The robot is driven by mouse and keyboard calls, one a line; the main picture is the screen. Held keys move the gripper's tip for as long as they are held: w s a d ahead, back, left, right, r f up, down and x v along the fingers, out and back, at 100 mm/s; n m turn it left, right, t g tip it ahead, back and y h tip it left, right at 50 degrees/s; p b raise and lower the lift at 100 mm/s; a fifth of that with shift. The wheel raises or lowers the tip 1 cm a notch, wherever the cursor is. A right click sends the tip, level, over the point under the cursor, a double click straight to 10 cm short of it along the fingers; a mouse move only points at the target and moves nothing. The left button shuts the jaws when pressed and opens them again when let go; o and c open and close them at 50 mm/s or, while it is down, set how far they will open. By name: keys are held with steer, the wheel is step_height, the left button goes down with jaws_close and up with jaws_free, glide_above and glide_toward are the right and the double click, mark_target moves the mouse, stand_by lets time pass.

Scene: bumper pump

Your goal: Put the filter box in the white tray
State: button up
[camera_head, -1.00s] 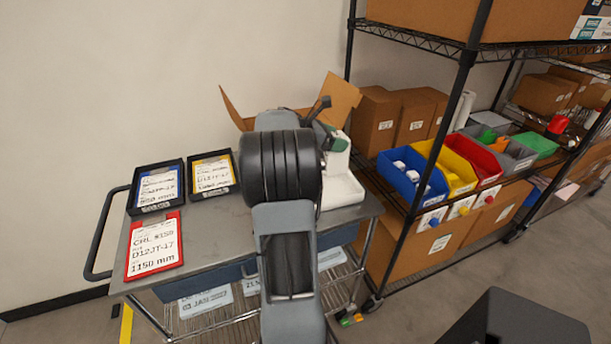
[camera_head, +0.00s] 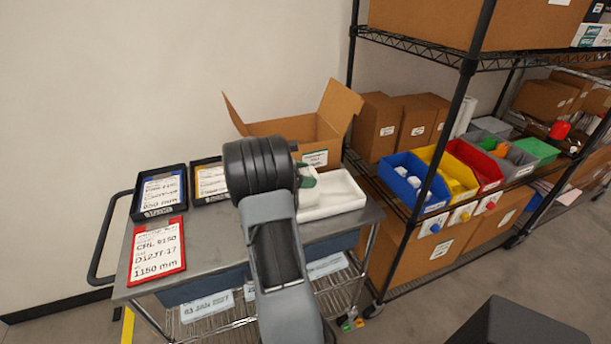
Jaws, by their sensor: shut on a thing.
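The white tray (camera_head: 345,197) lies on the right end of the grey cart top, in front of an open cardboard box. Its left part is hidden by my arm. The filter box (camera_head: 307,181), a small white and green thing, shows beside my wrist at the tray's left side. My gripper (camera_head: 300,168) is mostly hidden behind my black wrist and is shut on the filter box. I cannot tell whether the box touches the tray.
The open cardboard box (camera_head: 322,135) stands behind the tray with its flaps up. Two black-framed cards and a red-framed card (camera_head: 157,250) lie on the cart's left. A wire shelf with a blue bin (camera_head: 413,182) and other coloured bins stands at right.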

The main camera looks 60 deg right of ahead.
steer(key=shift+f, duration=0.2)
steer(key=shift+f, duration=0.2)
steer(key=o, duration=1.5)
steer(key=shift+o, duration=0.2)
